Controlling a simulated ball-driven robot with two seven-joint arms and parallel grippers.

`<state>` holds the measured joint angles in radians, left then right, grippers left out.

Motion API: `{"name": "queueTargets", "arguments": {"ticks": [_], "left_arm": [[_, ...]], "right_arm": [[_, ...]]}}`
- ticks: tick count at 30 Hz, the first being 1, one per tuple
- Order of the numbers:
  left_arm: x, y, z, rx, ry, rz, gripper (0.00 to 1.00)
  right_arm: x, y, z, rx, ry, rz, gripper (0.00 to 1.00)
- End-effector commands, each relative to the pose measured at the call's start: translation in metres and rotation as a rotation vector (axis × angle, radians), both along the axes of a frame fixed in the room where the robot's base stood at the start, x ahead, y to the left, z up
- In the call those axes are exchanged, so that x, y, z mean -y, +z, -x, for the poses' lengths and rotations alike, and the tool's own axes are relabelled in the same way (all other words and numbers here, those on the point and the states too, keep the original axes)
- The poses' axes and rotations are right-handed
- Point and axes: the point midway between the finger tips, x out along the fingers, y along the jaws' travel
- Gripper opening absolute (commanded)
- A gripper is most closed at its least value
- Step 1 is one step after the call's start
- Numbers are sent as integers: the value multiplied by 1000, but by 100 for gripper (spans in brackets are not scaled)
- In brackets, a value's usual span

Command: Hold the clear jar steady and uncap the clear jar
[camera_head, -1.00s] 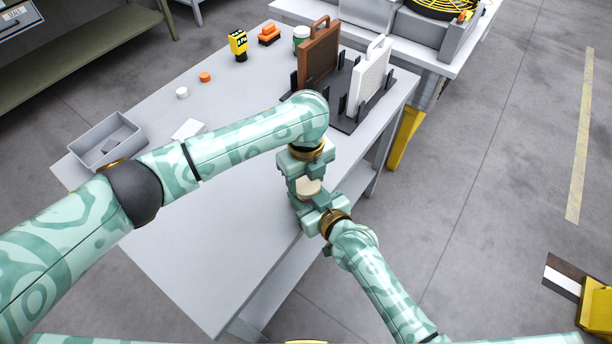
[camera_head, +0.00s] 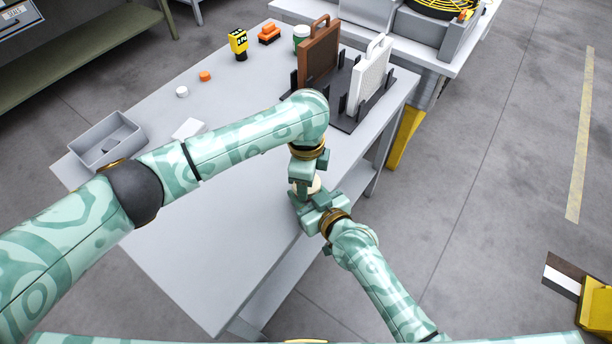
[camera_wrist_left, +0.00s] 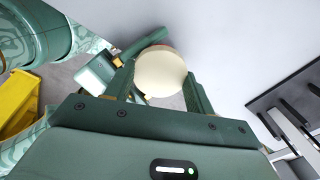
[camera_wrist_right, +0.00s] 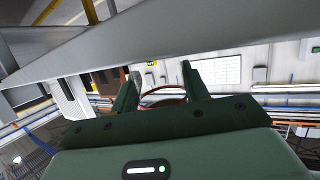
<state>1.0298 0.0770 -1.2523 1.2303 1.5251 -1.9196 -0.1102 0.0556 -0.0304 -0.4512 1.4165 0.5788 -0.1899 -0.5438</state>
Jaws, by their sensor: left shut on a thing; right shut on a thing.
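The clear jar is at the right edge of the grey table, mostly hidden by my grippers in the head view. Its round cream cap (camera_head: 313,185) shows between them. In the left wrist view the cap (camera_wrist_left: 160,72) sits between the two fingers of my left gripper (camera_head: 303,184), which is shut on it from above. My right gripper (camera_head: 312,207) is shut around the jar body below the cap. In the right wrist view the see-through jar (camera_wrist_right: 163,90) shows between the fingers as a faint outline with a red ring. I cannot tell whether the cap is loose.
A grey bin (camera_head: 108,140) stands at the table's left. Small white (camera_head: 182,92) and orange (camera_head: 205,77) pieces lie behind it. A black rack (camera_head: 345,122) holds a brown panel (camera_head: 318,52) and a white panel (camera_head: 370,72) at the back right. The table's front is clear.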

Motion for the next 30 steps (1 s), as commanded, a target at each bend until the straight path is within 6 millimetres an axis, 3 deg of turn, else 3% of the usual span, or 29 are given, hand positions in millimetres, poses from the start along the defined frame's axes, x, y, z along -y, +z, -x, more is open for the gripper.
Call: {"name": "queueTargets", "arguments": {"ticks": [30], "left_arm": [[0, 22, 0, 0, -1, 0, 27]], "right_arm": [[0, 0, 0, 1, 0, -1, 0]]}}
